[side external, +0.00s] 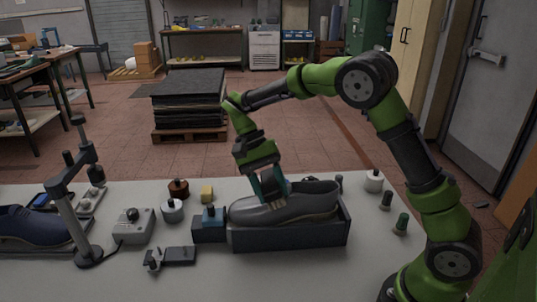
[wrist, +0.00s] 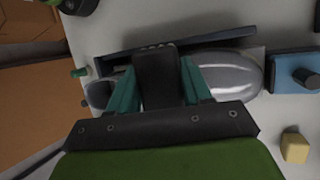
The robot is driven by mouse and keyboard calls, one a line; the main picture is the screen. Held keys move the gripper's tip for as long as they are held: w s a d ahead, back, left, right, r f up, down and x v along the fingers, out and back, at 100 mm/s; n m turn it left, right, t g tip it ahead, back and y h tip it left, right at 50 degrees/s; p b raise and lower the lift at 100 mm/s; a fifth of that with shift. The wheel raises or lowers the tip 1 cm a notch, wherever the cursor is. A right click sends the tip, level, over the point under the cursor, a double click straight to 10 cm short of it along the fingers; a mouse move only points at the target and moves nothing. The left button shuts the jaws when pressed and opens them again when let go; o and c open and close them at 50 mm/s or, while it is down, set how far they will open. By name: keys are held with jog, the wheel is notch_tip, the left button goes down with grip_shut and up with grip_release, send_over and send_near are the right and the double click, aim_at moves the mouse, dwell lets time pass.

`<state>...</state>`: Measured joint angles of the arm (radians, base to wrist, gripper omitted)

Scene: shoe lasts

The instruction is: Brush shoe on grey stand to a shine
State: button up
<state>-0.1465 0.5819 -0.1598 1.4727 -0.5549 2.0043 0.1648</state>
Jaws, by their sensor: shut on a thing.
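A glossy grey shoe (side external: 290,206) lies in a dark grey open-topped stand (side external: 290,238), its toe to the left in the side view. In the wrist view the shoe (wrist: 238,72) has its toe to the right, with pale highlights on it. My gripper (side external: 272,184), with teal fingers, is over the front-middle part of the shoe. In the wrist view my gripper (wrist: 155,80) is shut on a dark block, which looks like the brush (wrist: 155,72). The brush's underside is hidden, so I cannot tell whether it touches the shoe.
A blue box with a knob (side external: 209,226) stands against the stand's toe end. Near it are a yellow block (side external: 207,192) and round tins (side external: 172,211). A dark post (side external: 70,215) and navy shoe (side external: 30,226) are at left.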

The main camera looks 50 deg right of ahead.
jog(key=shift+w+a+f, duration=0.6)
jog(key=shift+w+a, duration=0.2)
jog(key=shift+w, duration=0.4)
jog(key=shift+w+a+f, duration=0.55)
jog(key=shift+w+a, duration=0.3)
jog(key=shift+w, duration=0.4)
jog(key=shift+w+a+f, duration=0.6)
jog(key=shift+w+a, duration=0.2)
jog(key=shift+w, duration=0.4)
jog(key=shift+r, duration=0.1)
notch_tip(320, 180, up, 8)
jog(key=shift+w+a, duration=0.25)
